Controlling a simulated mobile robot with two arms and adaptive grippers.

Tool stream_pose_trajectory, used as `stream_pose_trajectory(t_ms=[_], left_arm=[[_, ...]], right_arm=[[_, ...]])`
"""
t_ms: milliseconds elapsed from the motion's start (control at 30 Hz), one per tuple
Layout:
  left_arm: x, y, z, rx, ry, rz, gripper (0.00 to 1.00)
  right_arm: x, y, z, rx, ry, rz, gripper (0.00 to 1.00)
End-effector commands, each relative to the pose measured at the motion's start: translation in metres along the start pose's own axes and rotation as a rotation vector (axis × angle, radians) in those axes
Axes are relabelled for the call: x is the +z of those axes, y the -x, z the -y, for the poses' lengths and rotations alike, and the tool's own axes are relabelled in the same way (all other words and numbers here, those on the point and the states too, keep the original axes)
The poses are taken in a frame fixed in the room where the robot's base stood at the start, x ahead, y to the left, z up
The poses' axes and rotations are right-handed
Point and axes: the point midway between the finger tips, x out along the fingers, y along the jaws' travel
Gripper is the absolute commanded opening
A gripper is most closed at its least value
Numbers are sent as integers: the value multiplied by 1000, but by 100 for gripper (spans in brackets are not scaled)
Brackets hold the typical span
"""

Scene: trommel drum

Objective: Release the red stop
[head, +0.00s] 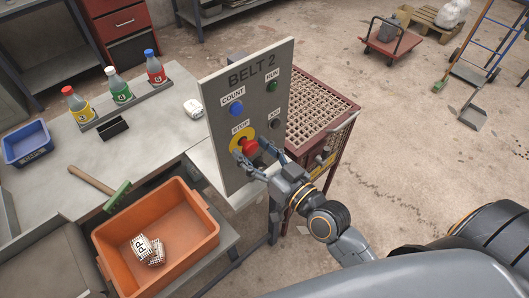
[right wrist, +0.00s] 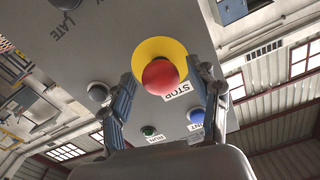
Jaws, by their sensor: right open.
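The red stop (head: 249,147) is a mushroom button on a round yellow plate (head: 238,136), low on the grey upright BELT 2 panel (head: 222,107). It also shows in the right wrist view (right wrist: 161,76), in front of its yellow surround (right wrist: 166,47). My right gripper (head: 252,156) is open in front of the button. In the right wrist view its fingers stand on either side of the red cap, with a visible gap on each side. I cannot tell the gap in depth. My left gripper is not in view.
On the panel are a blue COUNT button (head: 236,108), a green RUN button (head: 271,86) and a dark button (head: 275,123) near the stop. An orange crate (head: 203,215) stands at lower left. A red mesh-topped frame (head: 345,107) stands behind the panel.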

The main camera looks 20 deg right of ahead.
Motion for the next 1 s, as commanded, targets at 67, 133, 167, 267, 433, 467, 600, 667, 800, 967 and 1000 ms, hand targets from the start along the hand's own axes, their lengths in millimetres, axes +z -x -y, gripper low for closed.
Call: stream_pose_trajectory(t_ms=[67,133,167,267,433,467,600,667,800,967,1000], left_arm=[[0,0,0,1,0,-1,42],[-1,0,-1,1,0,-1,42],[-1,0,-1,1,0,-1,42],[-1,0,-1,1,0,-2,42],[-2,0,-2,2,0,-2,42],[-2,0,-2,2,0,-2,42],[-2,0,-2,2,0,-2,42],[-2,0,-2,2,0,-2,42],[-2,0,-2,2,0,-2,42],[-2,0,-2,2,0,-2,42],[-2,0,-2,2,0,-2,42]], right_arm=[[1,8,0,0,2,3,61],[1,18,0,-1,1,5,61],[1,23,0,-1,2,5,61],[2,44,0,-2,3,8,61],[2,78,0,-2,2,8,61],[2,83,0,-1,1,7,61],[1,103,0,-1,1,6,61],[1,109,0,0,0,4,61],[0,117,0,0,0,2,61],[0,120,0,0,0,-1,61],[0,120,0,0,0,-1,61]])
